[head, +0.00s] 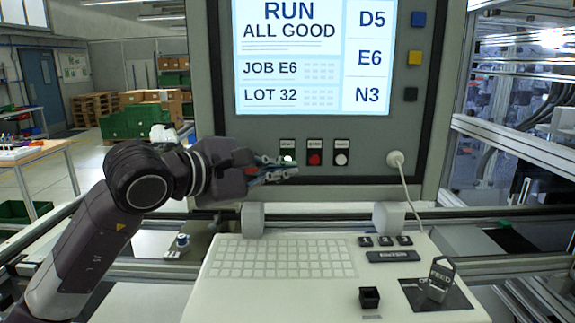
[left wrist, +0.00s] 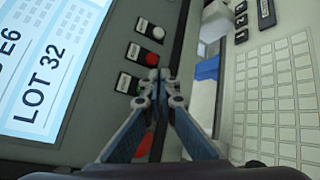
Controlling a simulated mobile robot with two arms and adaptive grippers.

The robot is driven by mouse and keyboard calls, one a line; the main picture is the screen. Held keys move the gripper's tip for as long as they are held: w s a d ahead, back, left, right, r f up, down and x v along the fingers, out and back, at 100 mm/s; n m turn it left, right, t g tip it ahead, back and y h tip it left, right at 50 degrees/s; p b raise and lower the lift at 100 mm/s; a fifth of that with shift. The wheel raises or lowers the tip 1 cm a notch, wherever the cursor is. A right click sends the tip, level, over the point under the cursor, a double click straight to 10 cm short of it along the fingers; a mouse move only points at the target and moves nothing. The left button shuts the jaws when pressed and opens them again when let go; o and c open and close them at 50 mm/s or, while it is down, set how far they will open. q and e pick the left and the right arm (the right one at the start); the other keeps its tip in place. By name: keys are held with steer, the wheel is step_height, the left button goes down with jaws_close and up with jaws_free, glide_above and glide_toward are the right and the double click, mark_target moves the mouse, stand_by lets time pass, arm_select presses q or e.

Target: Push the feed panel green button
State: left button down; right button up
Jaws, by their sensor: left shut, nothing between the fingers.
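The green button (head: 287,157) is the leftmost of three small buttons in a row under the panel's screen. In the left wrist view the green button (left wrist: 136,88) is partly hidden by my fingers. My left gripper (head: 294,172) is shut and empty, its fingertips just below the button row in the head view. In the left wrist view the left gripper (left wrist: 160,75) has its tips together beside the row. I cannot tell whether the tips touch the panel. My right gripper is not in view.
A red button (head: 314,159) and a white button (head: 341,159) sit right of the green one. The screen (head: 315,60) is above. A white cable plugs in at right. Below is a keyboard console (head: 230,300) with a small black holder (head: 370,297) and a metal FEED piece (head: 438,278).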

arm_select(q)
steer(key=s+b, duration=0.1)
steer(key=s, duration=0.2)
steer(key=shift+s, duration=0.1)
steer(key=shift+f, duration=0.1)
stand_by(0.6)
